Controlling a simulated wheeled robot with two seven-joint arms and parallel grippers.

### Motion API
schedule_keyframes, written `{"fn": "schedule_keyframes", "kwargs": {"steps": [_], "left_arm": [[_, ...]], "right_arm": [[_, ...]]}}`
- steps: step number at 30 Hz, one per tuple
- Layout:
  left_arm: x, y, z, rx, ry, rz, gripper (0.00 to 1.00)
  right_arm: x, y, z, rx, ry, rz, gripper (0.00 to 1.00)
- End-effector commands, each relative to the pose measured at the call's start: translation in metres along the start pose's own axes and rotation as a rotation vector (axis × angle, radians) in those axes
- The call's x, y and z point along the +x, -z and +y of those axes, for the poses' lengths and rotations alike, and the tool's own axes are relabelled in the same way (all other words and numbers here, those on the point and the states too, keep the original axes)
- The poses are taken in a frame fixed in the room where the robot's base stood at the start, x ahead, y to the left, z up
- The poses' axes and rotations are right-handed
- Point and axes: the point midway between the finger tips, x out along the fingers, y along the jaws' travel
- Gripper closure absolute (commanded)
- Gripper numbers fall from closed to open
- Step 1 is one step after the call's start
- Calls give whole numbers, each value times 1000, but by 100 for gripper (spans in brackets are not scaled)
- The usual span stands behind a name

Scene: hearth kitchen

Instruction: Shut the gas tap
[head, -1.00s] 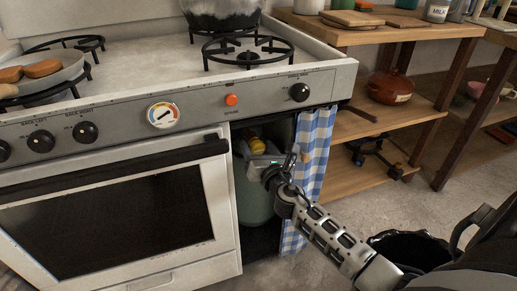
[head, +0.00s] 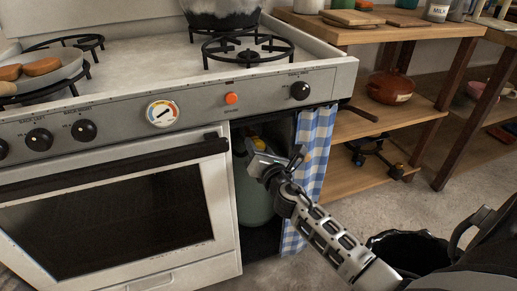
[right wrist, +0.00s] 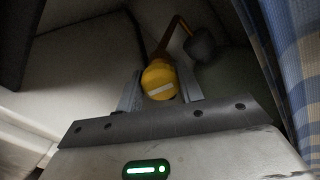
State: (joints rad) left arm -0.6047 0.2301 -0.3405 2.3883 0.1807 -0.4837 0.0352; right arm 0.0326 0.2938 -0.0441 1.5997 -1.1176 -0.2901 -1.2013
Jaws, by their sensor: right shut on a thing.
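The gas tap is a yellow knob (right wrist: 160,78) with a pale bar across its face, in the right wrist view. It sits on the green gas bottle (head: 254,198) in the open bay under the hob. My right gripper (right wrist: 160,88) is shut on the yellow knob, one finger on each side. In the head view, the right gripper (head: 257,150) reaches into the bay and hides most of the knob; only a bit of yellow shows. My left gripper is in neither view.
A blue checked curtain (head: 314,140) hangs close to the right of my gripper. The oven door (head: 215,200) bounds the bay on the left. A dark pot (head: 222,8) stands on the hob. Wooden shelves (head: 360,170) stand to the right.

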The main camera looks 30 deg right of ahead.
Motion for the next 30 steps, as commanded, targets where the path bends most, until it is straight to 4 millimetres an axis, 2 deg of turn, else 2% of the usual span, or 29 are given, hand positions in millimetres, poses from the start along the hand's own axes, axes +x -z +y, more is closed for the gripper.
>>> {"fn": "schedule_keyframes", "kwargs": {"steps": [30], "left_arm": [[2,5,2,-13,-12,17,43]], "right_arm": [[-1,1,-1,964,3,0,86]]}}
